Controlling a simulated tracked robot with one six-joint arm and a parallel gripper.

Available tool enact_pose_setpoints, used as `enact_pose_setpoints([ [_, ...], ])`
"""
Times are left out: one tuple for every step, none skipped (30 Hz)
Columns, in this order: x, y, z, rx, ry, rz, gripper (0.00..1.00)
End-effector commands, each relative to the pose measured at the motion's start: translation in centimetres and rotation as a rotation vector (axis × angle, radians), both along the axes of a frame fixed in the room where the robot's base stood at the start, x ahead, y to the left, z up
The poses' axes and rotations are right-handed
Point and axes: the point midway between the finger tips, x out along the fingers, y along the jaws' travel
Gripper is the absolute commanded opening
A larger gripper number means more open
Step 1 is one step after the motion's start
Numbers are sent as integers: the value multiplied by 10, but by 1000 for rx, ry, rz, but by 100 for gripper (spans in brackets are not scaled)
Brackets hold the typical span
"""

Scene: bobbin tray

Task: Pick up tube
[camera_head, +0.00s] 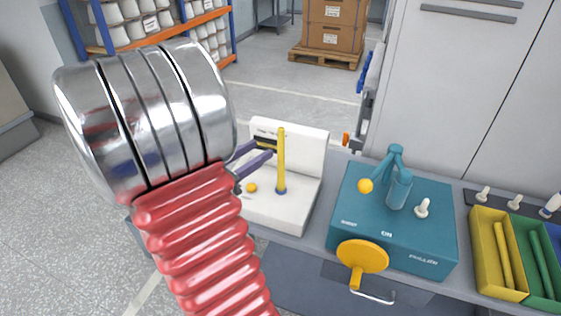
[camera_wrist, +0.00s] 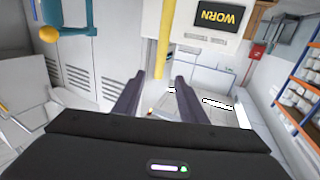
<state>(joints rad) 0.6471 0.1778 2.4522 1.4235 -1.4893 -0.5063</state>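A yellow tube (camera_head: 281,158) stands upright in a blue base on the white stand (camera_head: 270,208). It also shows in the wrist view (camera_wrist: 164,42), beyond my fingers and in line with the gap between them. My gripper (camera_head: 264,155) has two purple fingers, to the left of the tube in the head view. It is open with nothing between its fingertips in the wrist view (camera_wrist: 160,80). I cannot tell whether a fingertip touches the tube.
A teal machine (camera_head: 392,225) with a yellow hand wheel (camera_head: 362,257) stands to the right. A yellow bin (camera_head: 497,252) and a green bin (camera_head: 538,262), each holding a tube, are farther right. A black WORN sign (camera_wrist: 217,15) is on the stand's back.

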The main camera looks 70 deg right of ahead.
Motion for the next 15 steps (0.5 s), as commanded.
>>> enact_pose_setpoints([
  [-1, -2, 0, 0, 0, -1, 38],
  [-2, -3, 0, 0, 0, -1, 38],
  [-4, -6, 0, 0, 0, -2, 38],
  [-5, -8, 0, 0, 0, -3, 38],
  [-6, -10, 0, 0, 0, -3, 38],
  [-8, -14, 0, 1, 0, -3, 38],
  [-10, -17, 0, 1, 0, -3, 38],
  [-11, -20, 0, 1, 0, -3, 38],
  [-13, -23, 0, 1, 0, -3, 38],
  [-15, -26, 0, 0, 0, -3, 38],
  [-16, -29, 0, 0, 0, -3, 38],
  [-18, -33, 0, 0, -1, -3, 38],
  [-19, -36, 0, 0, -1, -3, 38],
  [-21, -39, 0, 0, -1, -3, 38],
  [-23, -43, 0, -1, -2, -3, 38],
])
